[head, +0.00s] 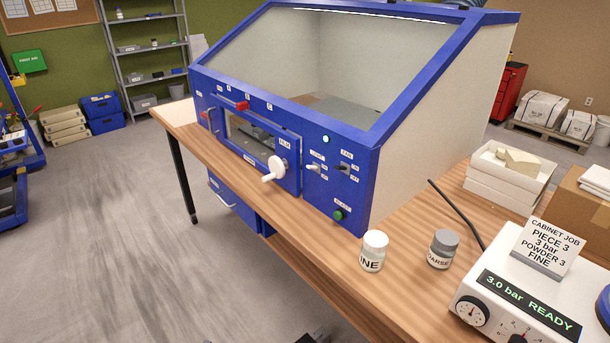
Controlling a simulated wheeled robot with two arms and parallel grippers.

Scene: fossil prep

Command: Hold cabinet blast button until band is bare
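The blue blast cabinet (355,180) stands on the wooden bench with its large sloped window facing me. The green round blast button (338,214) is low on the right end of its front panel, under a small label, and nothing touches it. A small front hatch (250,140) with a white crank handle (274,170) is left of the switches. The inside floor shows only partly, and I cannot make out a piece or band. Neither gripper shows clearly; only a small dark shape is at the bottom edge.
A white jar marked FINE (373,251) and a grey-lidded COARSE jar (442,249) stand on the bench before the cabinet. The white control unit (530,290) reads 3.0 bar READY, with a job card (547,245) on top. A black hose (455,213) lies behind.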

